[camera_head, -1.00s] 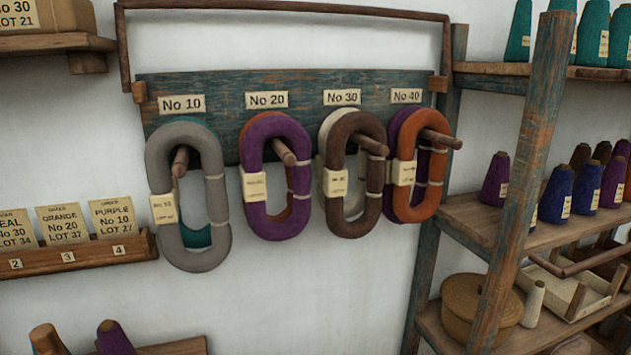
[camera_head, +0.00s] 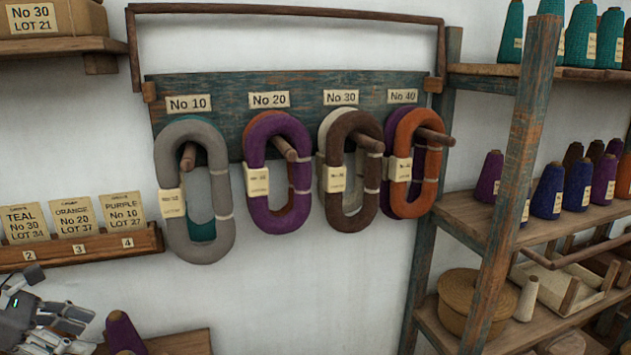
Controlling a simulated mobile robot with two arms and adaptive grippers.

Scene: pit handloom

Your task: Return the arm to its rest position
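My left gripper (camera_head: 62,328) shows at the lower left corner, grey and black, partly cut off by the picture edge. It is in front of the low shelf, left of a purple cone (camera_head: 123,334), and I cannot make out whether its fingers are open or shut. My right gripper is not in view. On the wall rack (camera_head: 215,88), looped yarn hanks hang on pegs: grey (camera_head: 221,165) under No 10, purple (camera_head: 255,155) under No 20, brown (camera_head: 372,165) under No 30 and orange (camera_head: 431,165) under No 40.
A card ledge (camera_head: 100,246) with lot cards is on the left wall, above my gripper. A box (camera_head: 60,18) sits on a shelf at the upper left. A shelving frame (camera_head: 510,165) with yarn cones and a round basket (camera_head: 465,300) fills the right. The wall below the hanks is bare.

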